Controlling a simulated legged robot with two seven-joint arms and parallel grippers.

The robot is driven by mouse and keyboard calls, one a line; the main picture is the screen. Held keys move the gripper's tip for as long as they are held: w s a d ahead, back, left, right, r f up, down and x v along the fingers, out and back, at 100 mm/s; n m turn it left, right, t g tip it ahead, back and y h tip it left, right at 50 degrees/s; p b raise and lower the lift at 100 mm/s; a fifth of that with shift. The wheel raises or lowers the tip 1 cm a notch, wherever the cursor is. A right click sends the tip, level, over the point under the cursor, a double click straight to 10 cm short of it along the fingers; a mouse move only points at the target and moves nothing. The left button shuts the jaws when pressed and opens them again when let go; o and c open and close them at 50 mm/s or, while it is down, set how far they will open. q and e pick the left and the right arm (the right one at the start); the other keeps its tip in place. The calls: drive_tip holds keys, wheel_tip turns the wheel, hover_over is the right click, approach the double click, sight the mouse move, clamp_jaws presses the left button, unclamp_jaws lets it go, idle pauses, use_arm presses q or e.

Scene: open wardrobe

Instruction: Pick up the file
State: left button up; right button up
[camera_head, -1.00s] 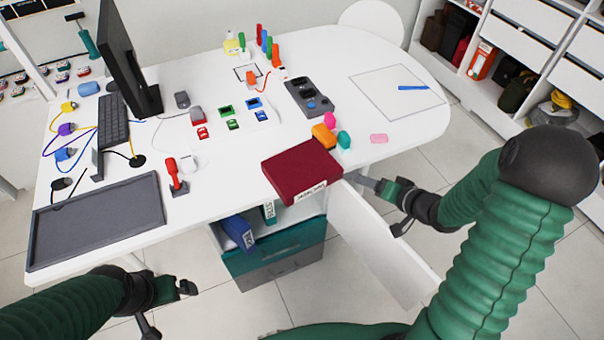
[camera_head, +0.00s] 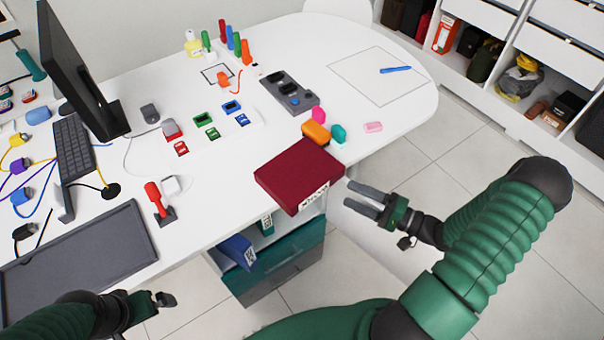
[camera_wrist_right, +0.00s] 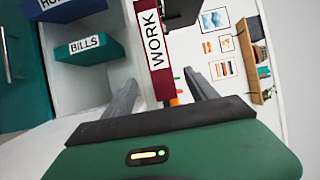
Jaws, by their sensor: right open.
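A dark red file (camera_head: 300,172) lies flat on the white table at its front edge in the head view, its labelled spine facing front right. In the right wrist view a red spine marked WORK (camera_wrist_right: 152,45) stands between the finger lines, beyond the tips. My right gripper (camera_head: 350,195) is open and empty, just right of the red file and apart from it. Its two fingers also show in the right wrist view (camera_wrist_right: 158,88). My left gripper (camera_head: 160,300) is at the lower left, below the table edge, small and partly hidden by its own arm.
A drawer cabinet (camera_head: 275,275) under the table holds a blue file (camera_head: 238,250) and a teal file (camera_head: 266,226). Coloured blocks (camera_head: 315,132) lie behind the red file. A grey tray (camera_head: 80,255) covers the table's left front. Tiled floor is free at the right.

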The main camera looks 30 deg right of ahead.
sight(325, 188)
drive_tip(key=x, duration=0.3)
drive_tip(key=a+x, duration=0.1)
drive_tip(key=x, duration=0.2)
drive_tip(key=s+x, duration=0.1)
drive_tip(key=x, duration=0.2)
drive_tip(key=shift+w+a+f+p, duration=0.1)
drive_tip(key=shift+w+a+p, duration=0.3)
drive_tip(key=shift+a, duration=0.15)
drive_tip(key=shift+s+d, duration=0.3)
drive_tip(key=shift+d, duration=0.55)
drive_tip(key=shift+c, duration=0.3)
drive_tip(key=shift+d+f, duration=0.1)
drive_tip(key=shift+d, duration=0.1)
drive_tip(key=shift+c, duration=1.2)
drive_tip(key=shift+a, duration=0.1)
drive_tip(key=shift+c, duration=1.1)
drive_tip(key=shift+a, duration=0.55)
drive_tip(key=c, duration=0.7)
clamp_jaws()
use_arm(q)
drive_tip(key=shift+w+a+r, duration=0.1)
drive_tip(key=shift+w+a, duration=0.2)
drive_tip(key=shift+a, duration=0.35)
use_arm(e)
drive_tip(key=shift+d, duration=0.1)
